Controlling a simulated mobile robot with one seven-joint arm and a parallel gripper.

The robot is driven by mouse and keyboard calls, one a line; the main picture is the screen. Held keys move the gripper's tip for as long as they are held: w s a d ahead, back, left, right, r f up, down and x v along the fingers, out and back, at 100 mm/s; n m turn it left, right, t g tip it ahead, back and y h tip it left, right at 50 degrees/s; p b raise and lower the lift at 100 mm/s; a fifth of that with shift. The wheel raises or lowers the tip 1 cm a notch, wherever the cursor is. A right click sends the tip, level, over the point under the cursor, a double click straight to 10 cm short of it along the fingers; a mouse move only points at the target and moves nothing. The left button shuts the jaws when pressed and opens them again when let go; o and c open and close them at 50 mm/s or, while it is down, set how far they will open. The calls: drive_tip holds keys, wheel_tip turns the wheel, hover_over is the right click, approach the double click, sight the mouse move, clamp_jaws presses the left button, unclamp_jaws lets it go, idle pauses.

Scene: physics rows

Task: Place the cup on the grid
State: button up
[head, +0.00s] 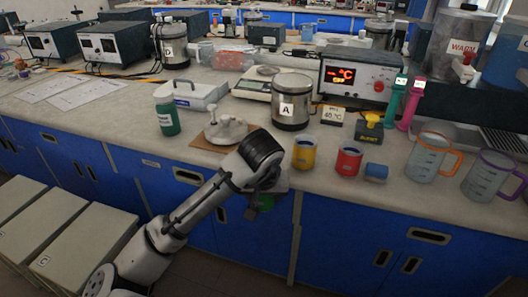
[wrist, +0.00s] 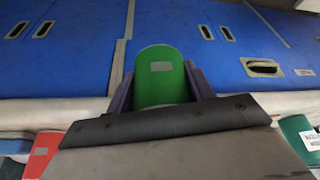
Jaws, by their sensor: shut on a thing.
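My gripper (head: 268,192) is shut on a green cup (head: 263,203), held in front of the counter's edge and below its top. In the wrist view the green cup (wrist: 160,72) sits between two dark fingers, with a small grey patch on its side. Much of the cup is hidden by my gripper in the head view. A dark slatted metal surface (head: 508,143), which may be the grid, lies at the right behind the jugs, apart from my gripper and partly hidden.
Measuring jugs (head: 431,157) stand further right. A green bottle (head: 167,117) and steel pot A (head: 291,107) are behind. Blue cabinets (head: 350,235) are below.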

wheel_tip(320, 180, down, 33)
drive_tip(key=w+d, duration=0.1)
drive_tip(key=shift+w+d, duration=0.3)
drive_tip(key=shift+s+a, duration=0.1)
drive_tip(key=shift+a, duration=0.1)
